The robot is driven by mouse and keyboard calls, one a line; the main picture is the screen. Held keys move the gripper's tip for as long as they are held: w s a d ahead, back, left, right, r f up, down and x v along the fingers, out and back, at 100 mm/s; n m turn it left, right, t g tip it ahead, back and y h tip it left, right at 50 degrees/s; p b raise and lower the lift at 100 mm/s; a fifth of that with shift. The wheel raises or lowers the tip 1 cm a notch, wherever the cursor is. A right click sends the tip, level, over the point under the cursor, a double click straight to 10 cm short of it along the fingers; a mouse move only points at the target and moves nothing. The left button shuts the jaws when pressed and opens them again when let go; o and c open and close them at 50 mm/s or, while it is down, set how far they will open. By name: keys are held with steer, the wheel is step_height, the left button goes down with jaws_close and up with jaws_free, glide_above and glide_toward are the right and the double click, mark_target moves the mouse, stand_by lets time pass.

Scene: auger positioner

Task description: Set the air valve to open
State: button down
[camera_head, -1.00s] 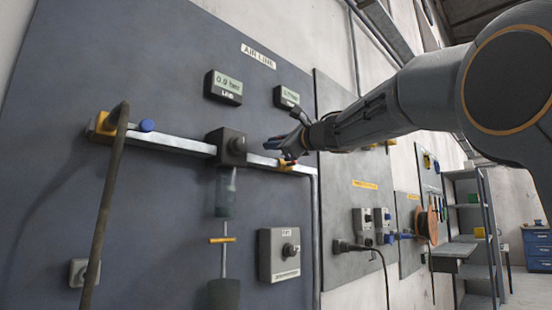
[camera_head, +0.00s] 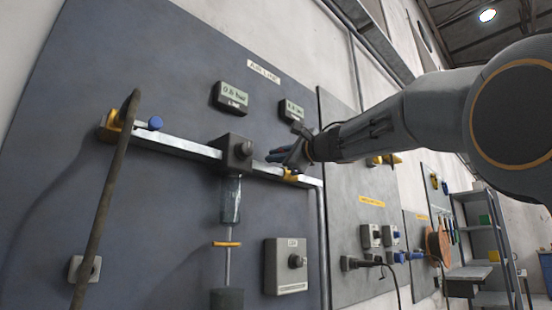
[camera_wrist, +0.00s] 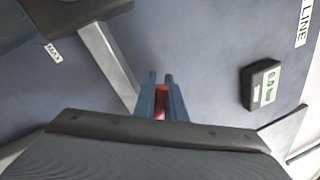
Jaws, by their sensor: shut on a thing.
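The air valve (camera_head: 291,176) shows as a small yellow fitting at the right end of the metal air pipe, on the dark AIR LINE panel. My gripper (camera_head: 279,156) is at this end of the pipe, just above the yellow body. In the wrist view its two dark blue fingers (camera_wrist: 161,94) are shut on a red handle (camera_wrist: 161,90), with the pipe (camera_wrist: 108,62) running up and left behind them. Most of the handle is hidden between the fingers, so I cannot tell its angle.
A LINE display (camera_head: 231,97) and a second display (camera_head: 292,110) sit above the pipe. A dark block (camera_head: 237,150) is left of the valve, with a knob box (camera_head: 286,266) below. A hose (camera_head: 103,205) hangs at the left. Shelves (camera_head: 483,240) stand far right.

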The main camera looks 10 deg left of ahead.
steer(key=c, duration=1.8)
jaws_free()
steer(key=shift+r+p, duration=0.15)
steer(key=shift+p, duration=0.2)
